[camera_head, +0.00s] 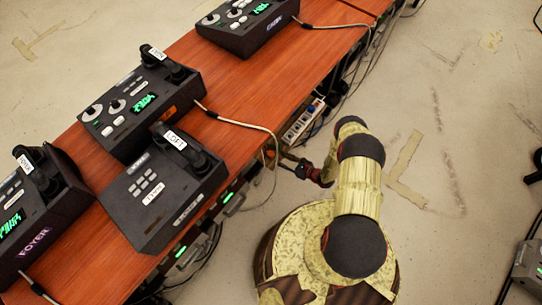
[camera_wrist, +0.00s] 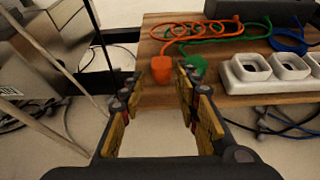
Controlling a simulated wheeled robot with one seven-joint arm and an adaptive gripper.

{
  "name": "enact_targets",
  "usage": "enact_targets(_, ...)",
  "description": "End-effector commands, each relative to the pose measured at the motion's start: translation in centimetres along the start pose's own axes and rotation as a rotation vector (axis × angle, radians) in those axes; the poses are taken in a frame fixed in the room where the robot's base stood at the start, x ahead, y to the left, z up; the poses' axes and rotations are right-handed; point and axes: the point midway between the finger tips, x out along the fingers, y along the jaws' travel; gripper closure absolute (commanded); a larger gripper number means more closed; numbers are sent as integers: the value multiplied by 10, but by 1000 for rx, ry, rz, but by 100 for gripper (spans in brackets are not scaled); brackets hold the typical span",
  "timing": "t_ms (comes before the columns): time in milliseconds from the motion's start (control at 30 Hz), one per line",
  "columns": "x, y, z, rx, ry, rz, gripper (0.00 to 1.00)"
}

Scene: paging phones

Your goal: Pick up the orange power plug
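The orange power plug (camera_wrist: 161,69) lies near the front edge of a wooden shelf (camera_wrist: 236,100) in the wrist view, with its orange cord (camera_wrist: 215,32) coiled behind it. My gripper (camera_wrist: 160,86) is open, its fingers pointing toward the shelf. The plug shows between the fingertips, a little beyond them, and nothing is held. A green plug (camera_wrist: 196,64) is just right of the orange one, partly behind the right finger. In the head view my gripper (camera_head: 300,167) is low beside the table edge; I cannot make out the orange plug there.
A white socket strip (camera_wrist: 268,72) is right of the plugs, and a blue cable (camera_wrist: 288,44) lies behind it. Several paging phones, one labelled LOFT (camera_head: 165,188), stand on the red wooden table (camera_head: 290,75). Loose cables hang along its edge. Open floor lies right.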

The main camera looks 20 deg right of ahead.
Motion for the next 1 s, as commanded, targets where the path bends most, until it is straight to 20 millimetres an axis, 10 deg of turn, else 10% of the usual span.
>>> enact_targets(633,70,-2,-2,-9,-10,-7,68)
enact_targets(1000,78,-2,0,-7,-9,-9,69)
